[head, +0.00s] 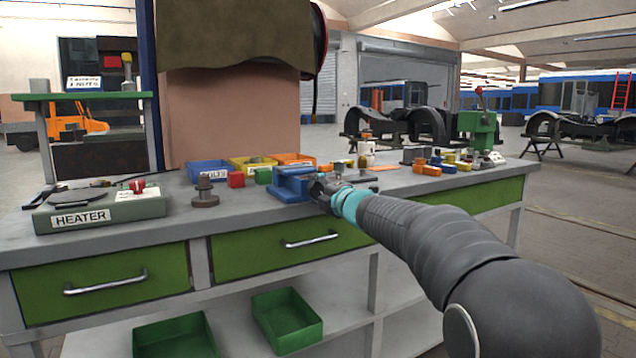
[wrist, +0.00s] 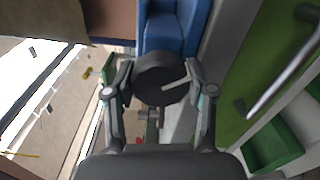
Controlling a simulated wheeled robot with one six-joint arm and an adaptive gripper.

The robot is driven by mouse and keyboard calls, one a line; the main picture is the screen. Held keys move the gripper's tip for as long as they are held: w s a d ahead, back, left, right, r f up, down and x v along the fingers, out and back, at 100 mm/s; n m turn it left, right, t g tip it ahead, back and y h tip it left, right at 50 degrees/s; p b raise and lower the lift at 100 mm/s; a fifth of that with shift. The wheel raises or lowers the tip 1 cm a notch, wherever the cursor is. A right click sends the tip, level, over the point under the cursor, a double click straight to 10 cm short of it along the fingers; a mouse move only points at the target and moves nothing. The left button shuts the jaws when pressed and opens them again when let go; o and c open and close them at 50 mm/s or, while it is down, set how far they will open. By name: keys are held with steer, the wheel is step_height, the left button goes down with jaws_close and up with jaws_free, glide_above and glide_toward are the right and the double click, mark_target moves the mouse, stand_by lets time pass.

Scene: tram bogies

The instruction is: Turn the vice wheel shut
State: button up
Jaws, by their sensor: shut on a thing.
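The blue vice (head: 291,186) stands at the front edge of the workbench in the head view. In the wrist view its blue body (wrist: 168,27) is at the top. The vice wheel (wrist: 158,84) is a dark round disc with a pale line on its face. My gripper (wrist: 160,76) has one finger on each side of the wheel and is shut on its rim. In the head view my gripper (head: 324,192) is at the front of the vice and hides most of the wheel.
The grey workbench top (head: 245,212) holds a heater box (head: 100,209) on the left, a dark bolt-like part (head: 205,191), coloured blocks and open bins behind. Green drawers (head: 100,283) with handles lie below the front edge. A green press (head: 478,130) stands at the far right.

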steer(key=shift+m+p, duration=0.45)
steer(key=shift+m, duration=0.55)
steer(key=o, duration=1.2)
steer(key=shift+c, duration=0.2)
steer(key=shift+d, duration=0.1)
steer(key=v, duration=1.2)
